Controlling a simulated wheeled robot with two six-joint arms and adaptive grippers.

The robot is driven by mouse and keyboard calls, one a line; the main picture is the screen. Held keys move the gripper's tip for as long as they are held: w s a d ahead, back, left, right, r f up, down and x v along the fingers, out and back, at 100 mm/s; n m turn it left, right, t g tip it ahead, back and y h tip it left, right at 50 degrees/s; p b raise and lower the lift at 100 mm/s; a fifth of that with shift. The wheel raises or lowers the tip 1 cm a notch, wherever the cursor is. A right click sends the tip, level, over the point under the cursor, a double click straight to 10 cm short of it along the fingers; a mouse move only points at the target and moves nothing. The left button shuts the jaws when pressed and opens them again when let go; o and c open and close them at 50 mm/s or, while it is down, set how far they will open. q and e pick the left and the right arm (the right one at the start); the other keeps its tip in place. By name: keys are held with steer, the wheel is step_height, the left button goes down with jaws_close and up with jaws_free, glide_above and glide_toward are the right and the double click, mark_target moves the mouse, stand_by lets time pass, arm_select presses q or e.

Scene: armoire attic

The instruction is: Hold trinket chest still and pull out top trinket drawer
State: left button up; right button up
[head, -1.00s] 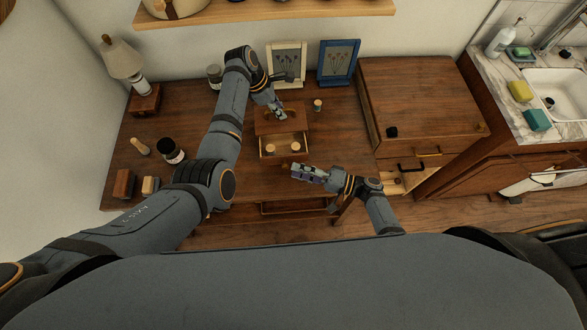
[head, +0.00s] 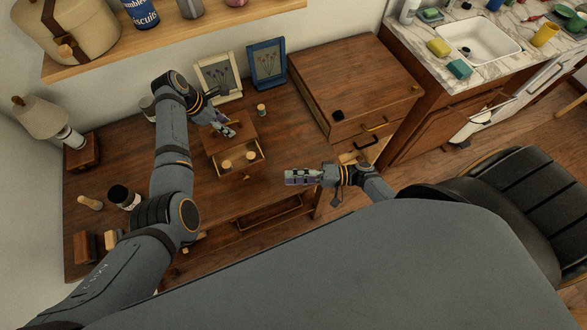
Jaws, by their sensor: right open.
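The trinket chest (head: 216,139) is a small brown wooden box on the desk. Its top drawer (head: 262,163) stands pulled out at the front, with two small round pale things inside. My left gripper (head: 227,130) is at the top of the chest near its back edge. Its fingers are small and dark here, and I cannot tell whether they are closed on it. My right gripper (head: 288,177) is open and empty, to the right of the drawer and apart from it.
Two picture frames, white (head: 232,91) and blue (head: 284,78), stand behind the chest, near a small bottle (head: 261,111). A wooden cabinet (head: 350,75) is to the right. A dark jar (head: 121,197) and lamp (head: 45,118) are left. The desk's front right is clear.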

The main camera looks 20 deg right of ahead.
arm_select(q)
steer(key=v, duration=1.2)
steer(key=shift+a, duration=0.1)
